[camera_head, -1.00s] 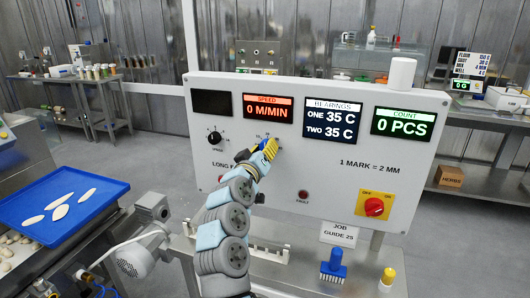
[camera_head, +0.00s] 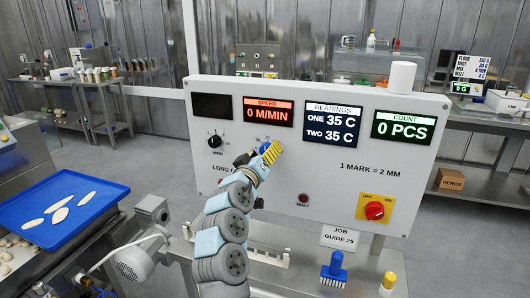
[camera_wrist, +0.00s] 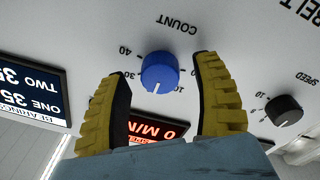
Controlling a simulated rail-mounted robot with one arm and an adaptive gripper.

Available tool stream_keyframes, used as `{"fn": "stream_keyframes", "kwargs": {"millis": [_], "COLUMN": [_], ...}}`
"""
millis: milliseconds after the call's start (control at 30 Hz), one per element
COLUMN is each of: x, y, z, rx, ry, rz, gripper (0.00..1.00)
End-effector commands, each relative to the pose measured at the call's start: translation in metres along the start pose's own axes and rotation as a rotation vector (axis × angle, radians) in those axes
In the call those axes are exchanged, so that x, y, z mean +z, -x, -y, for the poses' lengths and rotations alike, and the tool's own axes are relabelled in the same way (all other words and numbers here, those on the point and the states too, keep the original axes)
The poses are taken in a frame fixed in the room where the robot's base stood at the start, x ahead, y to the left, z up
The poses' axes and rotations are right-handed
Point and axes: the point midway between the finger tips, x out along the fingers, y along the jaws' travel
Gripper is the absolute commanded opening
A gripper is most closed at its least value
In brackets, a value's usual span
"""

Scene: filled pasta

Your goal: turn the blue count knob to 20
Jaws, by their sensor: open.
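The blue count knob (camera_wrist: 160,72) is on the white panel. The wrist view shows it between my two yellow fingers, with gaps on both sides. Its white pointer line points down in that picture, between the 30 mark and a partly hidden mark that looks like 10. The label at the pointer is not legible. In the head view, part of the knob (camera_head: 265,147) shows beside my gripper (camera_head: 271,153), which is open and in front of it. The green count display (camera_head: 403,127) reads 0 PCS.
A black speed knob (camera_head: 215,141) is left of the blue knob. A red fault button (camera_head: 303,199) and a yellow-red switch (camera_head: 374,210) are to the lower right. A blue brush (camera_head: 334,268) stands below. The blue tray (camera_head: 82,203) is at left.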

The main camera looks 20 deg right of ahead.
Motion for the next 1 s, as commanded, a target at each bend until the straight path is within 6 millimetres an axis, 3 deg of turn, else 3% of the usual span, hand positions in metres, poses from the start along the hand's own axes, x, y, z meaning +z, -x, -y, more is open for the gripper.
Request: {"fn": "stream_keyframes", "kwargs": {"millis": [1000], "x": [0.002], "y": [0.106], "z": [0.002], "rx": [-0.003], "ry": [0.002], "rz": [0.0], "gripper": [0.66]}}
